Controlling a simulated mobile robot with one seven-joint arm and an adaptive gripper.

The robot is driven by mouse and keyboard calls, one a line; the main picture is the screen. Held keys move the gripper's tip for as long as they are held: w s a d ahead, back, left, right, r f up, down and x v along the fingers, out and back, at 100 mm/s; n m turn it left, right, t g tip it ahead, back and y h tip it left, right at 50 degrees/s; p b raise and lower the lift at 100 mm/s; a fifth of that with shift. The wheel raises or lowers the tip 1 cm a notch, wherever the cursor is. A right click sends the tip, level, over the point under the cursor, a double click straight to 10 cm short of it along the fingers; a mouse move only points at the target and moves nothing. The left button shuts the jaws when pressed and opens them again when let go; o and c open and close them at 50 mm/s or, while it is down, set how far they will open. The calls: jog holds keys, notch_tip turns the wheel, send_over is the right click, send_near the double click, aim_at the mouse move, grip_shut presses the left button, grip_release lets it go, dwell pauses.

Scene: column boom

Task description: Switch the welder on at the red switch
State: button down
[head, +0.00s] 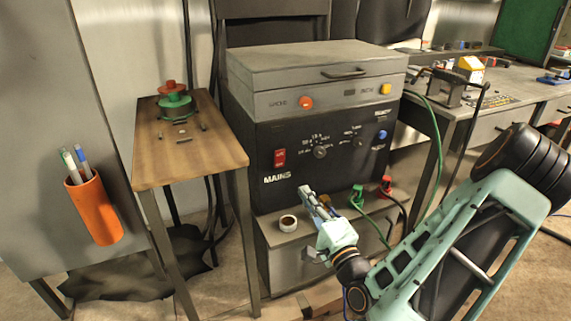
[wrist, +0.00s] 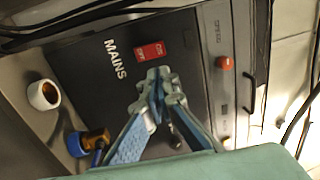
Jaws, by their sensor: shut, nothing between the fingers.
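The welder (head: 320,120) is a dark-fronted machine with a grey top section. Its red switch (head: 280,158) is on the left of the black front panel, above the white word MAINS. In the wrist view the switch (wrist: 151,51) shows white ON and OFF marks; I cannot tell which side is pressed in. My gripper (head: 307,193) is shut and empty, in front of the panel, lower and to the right of the switch in the head view. In the wrist view my fingertips (wrist: 157,77) appear just beside the switch, and I see no clear contact.
A white cup or roll (head: 288,223) sits on the ledge below the panel. A brown-and-blue object (wrist: 92,140) is near it. Green and red cable plugs (head: 357,193) are right of my gripper. A wooden stand (head: 190,145) is at left, a workbench (head: 500,95) at right.

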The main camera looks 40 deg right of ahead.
aim_at(281, 153)
dwell(0.3)
jog(key=b+x, duration=0.3)
jog(key=x, duration=1.1)
jog(key=shift+s, duration=0.1)
jog(key=shift+d+r, duration=0.1)
jog(key=shift+r, duration=0.1)
jog(key=shift+w+r+p, duration=0.3)
jog(key=shift+r+p, duration=0.05)
jog(key=shift+p, duration=0.8)
jog(key=shift+w+r+g+p, duration=0.2)
jog(key=shift+g+p, duration=0.3)
jog(key=shift+p, duration=0.65)
jog(key=shift+d+f, duration=0.1)
jog(key=shift+f, duration=0.35)
